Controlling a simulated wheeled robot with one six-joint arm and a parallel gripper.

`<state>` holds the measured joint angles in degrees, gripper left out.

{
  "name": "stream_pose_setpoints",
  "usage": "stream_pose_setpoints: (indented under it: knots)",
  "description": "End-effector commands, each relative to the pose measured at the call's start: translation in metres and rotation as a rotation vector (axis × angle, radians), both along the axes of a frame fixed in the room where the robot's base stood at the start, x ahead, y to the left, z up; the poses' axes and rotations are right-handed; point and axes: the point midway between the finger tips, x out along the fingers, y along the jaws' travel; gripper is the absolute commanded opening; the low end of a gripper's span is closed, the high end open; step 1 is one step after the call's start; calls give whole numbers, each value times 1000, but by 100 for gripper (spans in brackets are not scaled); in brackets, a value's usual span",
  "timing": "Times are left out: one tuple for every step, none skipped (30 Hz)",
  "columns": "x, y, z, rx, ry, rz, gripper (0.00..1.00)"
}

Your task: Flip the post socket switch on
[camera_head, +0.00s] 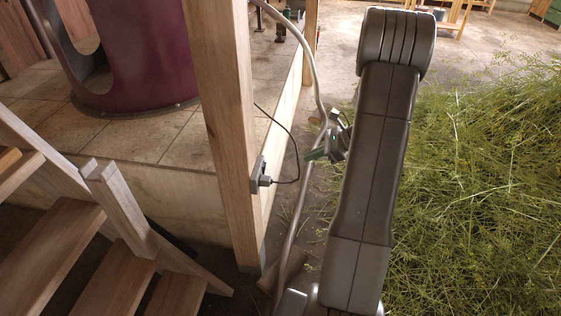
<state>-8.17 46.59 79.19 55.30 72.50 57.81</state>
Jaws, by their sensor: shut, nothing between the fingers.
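The post socket (256,172) is a small grey box fixed low on the right side of the upright wooden post (228,120). A dark plug and cable (285,181) come out of its right side. Its switch is too small to make out. My gripper (316,154) is to the right of the socket and a little higher in the picture, apart from it. Its fingers are shut and empty, pointing left toward the post. My arm hides part of the gripper's right side.
Wooden stairs (115,275) stand at the lower left. A maroon vessel (135,70) stands on the tiled platform (165,135) behind the post. A pale pipe (312,65) runs down near my gripper. A large heap of green herbs (475,190) fills the right side.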

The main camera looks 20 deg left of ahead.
Motion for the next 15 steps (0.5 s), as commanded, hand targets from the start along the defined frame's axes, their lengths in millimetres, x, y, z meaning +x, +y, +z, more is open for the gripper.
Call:
stream_pose_setpoints:
  knots:
    - [0,1,-1,1,3,-1,0]
    - [1,1,-1,1,4,-2,0]
    - [1,1,-1,1,4,-2,0]
    - [1,1,-1,1,4,-2,0]
    - [1,1,-1,1,3,-1,0]
    - [1,1,-1,1,3,-1,0]
    - [1,1,-1,1,3,-2,0]
    - [0,1,-1,1,3,-2,0]
    - [0,1,-1,1,3,-2,0]
    - [0,1,-1,0,3,-2,0]
    - [0,1,-1,0,2,0,0]
    - [0,3,-3,0,2,0,0]
    - [0,4,-4,0,2,0,0]
    - [-1,6,-6,0,2,0,0]
    - [-2,10,-9,0,3,0,0]
